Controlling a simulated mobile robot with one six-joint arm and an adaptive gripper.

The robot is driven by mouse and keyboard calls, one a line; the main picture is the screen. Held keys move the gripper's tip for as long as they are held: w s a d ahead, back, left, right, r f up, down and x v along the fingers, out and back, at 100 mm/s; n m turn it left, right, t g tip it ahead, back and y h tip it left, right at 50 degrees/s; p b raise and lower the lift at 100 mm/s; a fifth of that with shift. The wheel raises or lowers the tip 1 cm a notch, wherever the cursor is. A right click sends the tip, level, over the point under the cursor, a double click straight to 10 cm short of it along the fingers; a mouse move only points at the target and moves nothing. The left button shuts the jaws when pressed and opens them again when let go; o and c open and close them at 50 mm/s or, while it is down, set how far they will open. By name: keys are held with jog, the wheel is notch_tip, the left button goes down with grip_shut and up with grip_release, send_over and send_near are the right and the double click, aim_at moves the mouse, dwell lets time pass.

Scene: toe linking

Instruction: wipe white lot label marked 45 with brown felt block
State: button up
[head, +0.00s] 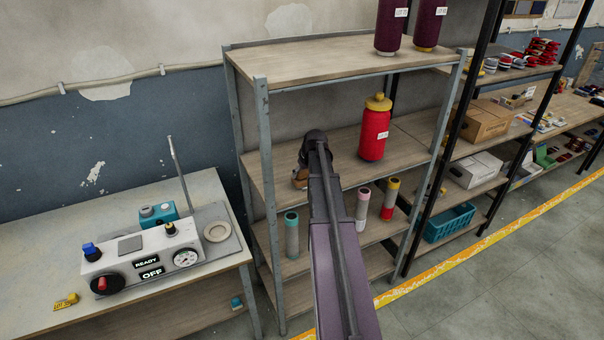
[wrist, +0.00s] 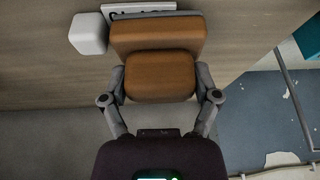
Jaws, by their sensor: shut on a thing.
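My gripper (wrist: 160,88) is shut on the brown felt block (wrist: 157,38), with one finger on each side of its nearer, rounded part. In the head view the block (head: 300,178) shows as a small brown patch at the left end of the middle shelf, partly hidden by my arm. White lot labels sit on the red cone (head: 382,135) and on the purple cones (head: 401,12) above. Their numbers are too small to read, so I cannot tell which is marked 45.
In the wrist view, a white block (wrist: 88,33) and a partly hidden lettered white plate (wrist: 138,8) lie beside the felt block. Slim tubes (head: 292,235) stand on the lower shelf (head: 270,265). Grey rack posts (head: 267,190) flank the shelves. A control box (head: 140,262) is on the left table.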

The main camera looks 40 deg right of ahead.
jog(key=shift+a, duration=0.1)
jog(key=shift+w+a+r, duration=0.1)
jog(key=shift+w+a, duration=0.15)
jog(key=shift+a, duration=0.7)
jog(key=shift+w+a+r, duration=0.1)
jog(key=shift+w+a, duration=0.1)
jog(key=shift+a, duration=0.7)
jog(key=shift+d, duration=0.15)
jog(key=shift+s+d+f, duration=0.1)
jog(key=shift+s+d, duration=0.15)
jog(key=shift+d, duration=0.7)
jog(key=shift+s+d+f, duration=0.1)
jog(key=shift+s+d, duration=0.1)
jog(key=shift+d, duration=0.7)
jog(key=shift+a, duration=0.1)
jog(key=shift+w+a+r, duration=0.1)
jog(key=shift+w+a, duration=0.15)
jog(key=shift+a, duration=0.7)
jog(key=shift+w+a+r, duration=0.1)
jog(key=shift+w+a, duration=0.1)
jog(key=shift+a, duration=0.75)
